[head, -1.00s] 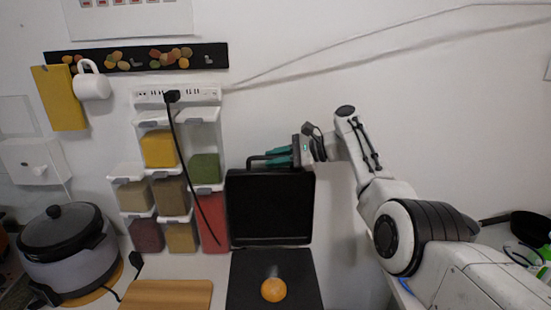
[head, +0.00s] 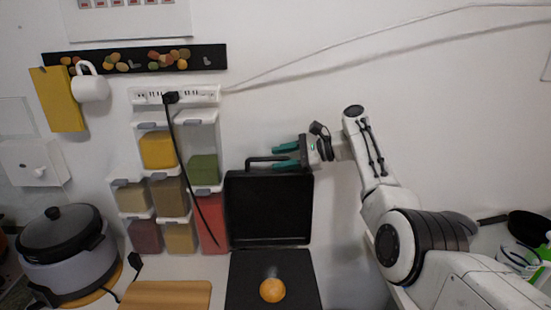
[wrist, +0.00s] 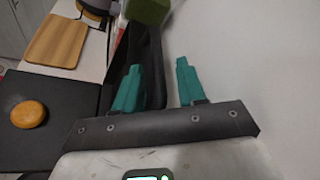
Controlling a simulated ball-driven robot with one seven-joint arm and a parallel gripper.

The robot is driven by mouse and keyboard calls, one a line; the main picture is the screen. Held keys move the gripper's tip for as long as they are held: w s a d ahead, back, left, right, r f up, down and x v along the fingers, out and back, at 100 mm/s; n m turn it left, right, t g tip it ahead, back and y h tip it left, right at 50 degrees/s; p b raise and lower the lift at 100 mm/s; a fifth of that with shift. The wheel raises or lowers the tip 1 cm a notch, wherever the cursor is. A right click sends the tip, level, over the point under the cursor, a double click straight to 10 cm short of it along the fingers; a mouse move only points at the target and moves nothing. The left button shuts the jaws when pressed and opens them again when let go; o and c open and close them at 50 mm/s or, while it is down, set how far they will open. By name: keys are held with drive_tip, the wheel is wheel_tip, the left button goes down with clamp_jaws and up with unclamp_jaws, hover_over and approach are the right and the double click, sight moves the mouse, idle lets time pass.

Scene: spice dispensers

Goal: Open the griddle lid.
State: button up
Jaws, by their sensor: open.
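The black griddle lid (head: 270,208) stands upright, open, behind the flat griddle base (head: 240,290). Its handle (head: 258,159) runs along the top edge, and its right end is hidden by my gripper. My gripper (head: 278,156) is at the lid's top right, with its teal fingers apart and pointing left. I cannot tell whether a finger touches the handle. In the wrist view, the open fingers (wrist: 158,75) have a gap between them, and the dark lid (wrist: 152,50) shows beside and behind the left finger.
A round orange-brown item (head: 272,290) lies on the griddle base. Spice dispensers (head: 165,195) and a hanging black cord (head: 180,150) are left of the lid. A wooden board (head: 165,295) and a cooker (head: 65,250) are farther left.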

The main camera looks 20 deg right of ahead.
drive_tip(key=b+v, duration=0.1)
drive_tip(key=v, duration=0.7)
drive_tip(key=shift+s+d+r, duration=0.15)
drive_tip(key=shift+d, duration=0.1)
